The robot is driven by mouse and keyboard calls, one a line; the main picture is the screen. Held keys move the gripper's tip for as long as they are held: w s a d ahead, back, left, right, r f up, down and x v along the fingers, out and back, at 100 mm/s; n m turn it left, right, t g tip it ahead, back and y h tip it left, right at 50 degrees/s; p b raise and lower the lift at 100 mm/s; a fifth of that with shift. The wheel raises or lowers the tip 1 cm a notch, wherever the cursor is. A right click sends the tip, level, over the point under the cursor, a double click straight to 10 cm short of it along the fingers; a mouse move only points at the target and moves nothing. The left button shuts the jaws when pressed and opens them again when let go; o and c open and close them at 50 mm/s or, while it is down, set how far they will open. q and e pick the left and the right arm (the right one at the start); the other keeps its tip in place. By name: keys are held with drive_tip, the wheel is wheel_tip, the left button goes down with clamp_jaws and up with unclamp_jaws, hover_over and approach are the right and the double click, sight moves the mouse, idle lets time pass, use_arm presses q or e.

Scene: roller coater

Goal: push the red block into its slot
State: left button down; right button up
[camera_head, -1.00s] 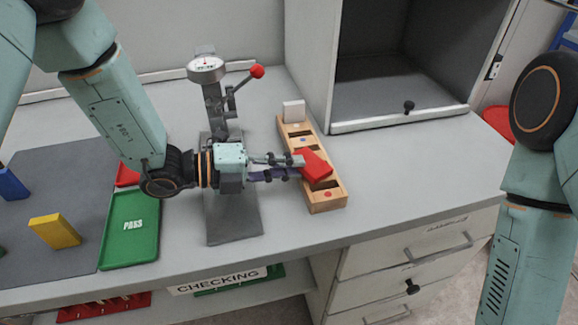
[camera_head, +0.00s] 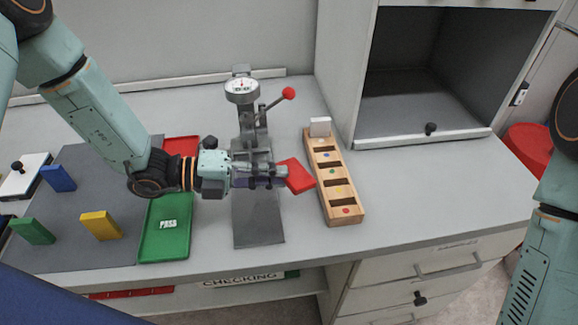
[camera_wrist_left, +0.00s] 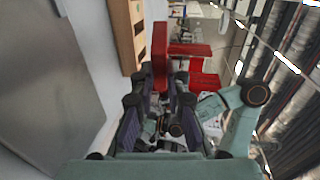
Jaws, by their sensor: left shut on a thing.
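The red block (camera_head: 296,176) is in the jaws of my left gripper (camera_head: 284,176), tilted, to the left of the wooden slot rack (camera_head: 358,215) in the head view. It looks apart from the rack. The rack holds a white block (camera_head: 320,127) at its far end and has several dark slots with coloured dots, a red dot nearest the front. In the left wrist view the red block (camera_wrist_left: 160,55) stands upright between the fingers, and the wooden rack (camera_wrist_left: 122,35) lies to its left. My right gripper is out of view.
A dial gauge stand (camera_head: 242,90) with a red-knobbed lever stands behind my left gripper. A green PASS tray (camera_head: 165,245), a red tray (camera_head: 182,146) and a grey mat with blue (camera_head: 58,178), yellow (camera_head: 100,225) and green (camera_head: 33,231) blocks lie left. An open cabinet (camera_head: 420,105) stands behind right.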

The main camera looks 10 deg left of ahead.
use_arm(q)
drive_tip(key=p+v, duration=0.5)
drive_tip(key=v, duration=0.1)
drive_tip(key=shift+a+r, duration=0.25)
drive_tip(key=shift+r, duration=0.2)
